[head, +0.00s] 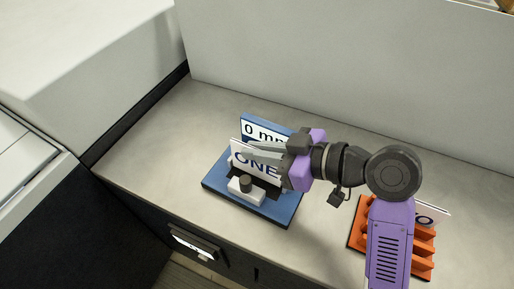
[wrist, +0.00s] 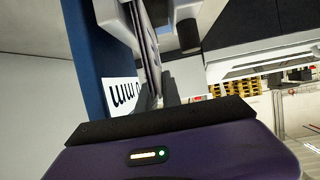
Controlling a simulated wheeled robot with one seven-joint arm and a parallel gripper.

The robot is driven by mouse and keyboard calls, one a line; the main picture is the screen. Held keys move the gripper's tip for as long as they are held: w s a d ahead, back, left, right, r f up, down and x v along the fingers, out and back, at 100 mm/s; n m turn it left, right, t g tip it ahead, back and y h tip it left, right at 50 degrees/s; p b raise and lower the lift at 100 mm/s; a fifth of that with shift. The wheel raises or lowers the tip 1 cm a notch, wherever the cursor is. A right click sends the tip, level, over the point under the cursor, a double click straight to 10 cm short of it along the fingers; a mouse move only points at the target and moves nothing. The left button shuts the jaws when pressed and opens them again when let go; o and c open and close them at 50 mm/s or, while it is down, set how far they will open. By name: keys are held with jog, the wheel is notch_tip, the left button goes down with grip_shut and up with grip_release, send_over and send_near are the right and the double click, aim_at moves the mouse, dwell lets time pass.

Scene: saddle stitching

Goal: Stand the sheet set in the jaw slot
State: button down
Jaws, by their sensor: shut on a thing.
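The sheet set (head: 258,171), a white card marked "ONE", stands upright at the blue jaw fixture (head: 276,212). It is in front of the fixture's back plate (head: 251,123), marked "0 mm", and behind a white block with a dark knob (head: 246,182). My gripper (head: 250,153) reaches in from the right and is shut on the sheet set. In the wrist view the sheets (wrist: 150,45) show edge-on between white parts, beside the blue plate (wrist: 82,42). Whether the lower edge is seated in the slot is hidden.
An orange slotted rack (head: 423,250) holding a white card (head: 431,213) is at the right, partly behind my arm. A tall pale wall (head: 350,70) closes the back of the grey worktop (head: 150,140). The worktop left of the fixture is clear.

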jog(key=shift+f+b, duration=0.45)
jog(key=shift+f, duration=0.2)
jog(key=c, duration=1.5)
grip_release()
jog(key=shift+o, duration=0.2)
jog(key=v, duration=0.7)
jog(key=shift+s+d+r+b, duration=0.1)
jog(key=shift+s+d+b, duration=0.1)
jog(key=shift+d+b, duration=0.15)
